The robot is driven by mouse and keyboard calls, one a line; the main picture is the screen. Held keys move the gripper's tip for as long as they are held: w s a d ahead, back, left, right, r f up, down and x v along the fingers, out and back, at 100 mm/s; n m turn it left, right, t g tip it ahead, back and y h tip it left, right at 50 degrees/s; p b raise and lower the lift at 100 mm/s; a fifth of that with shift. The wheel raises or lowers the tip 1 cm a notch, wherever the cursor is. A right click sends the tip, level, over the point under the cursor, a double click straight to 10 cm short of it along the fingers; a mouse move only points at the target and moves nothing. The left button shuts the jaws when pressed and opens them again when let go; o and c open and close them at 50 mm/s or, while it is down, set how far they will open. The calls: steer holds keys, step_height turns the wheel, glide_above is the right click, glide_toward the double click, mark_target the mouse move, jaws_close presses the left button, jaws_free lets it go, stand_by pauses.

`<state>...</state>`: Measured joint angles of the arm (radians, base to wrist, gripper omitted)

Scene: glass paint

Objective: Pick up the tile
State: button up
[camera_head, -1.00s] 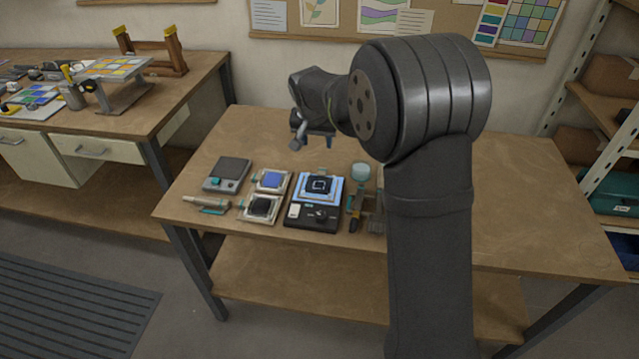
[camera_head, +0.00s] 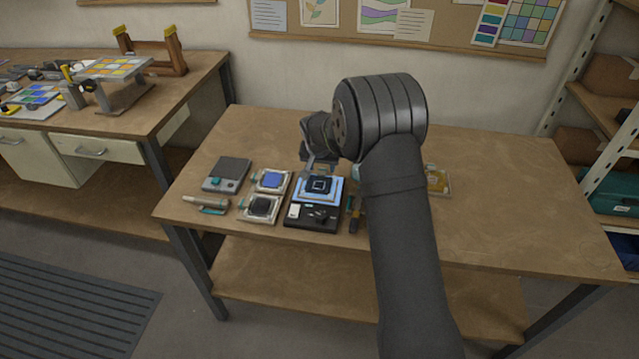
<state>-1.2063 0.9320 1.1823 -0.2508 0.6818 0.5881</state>
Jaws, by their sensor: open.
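A dark square tile-like piece (camera_head: 320,185) with a pale square outline lies on a light blue plate on a black device (camera_head: 313,217) at the table's middle left. A blue square tile (camera_head: 270,180) lies in a pale tray to its left. A black square tile (camera_head: 262,206) lies in another pale tray in front of that one. I cannot tell which of these is the task's tile. My gripper (camera_head: 318,170) is open, close above the back edge of the dark piece on the device. Whether its fingers touch anything is too small to tell.
A grey scale-like box (camera_head: 227,174) and a pen-like tool (camera_head: 206,203) lie at the left. A pale tray (camera_head: 437,180) with yellow contents shows beyond my arm. The table's right side is clear.

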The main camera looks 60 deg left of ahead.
steer(key=shift+x, duration=0.9)
jaws_close()
steer(key=shift+r, duration=0.1)
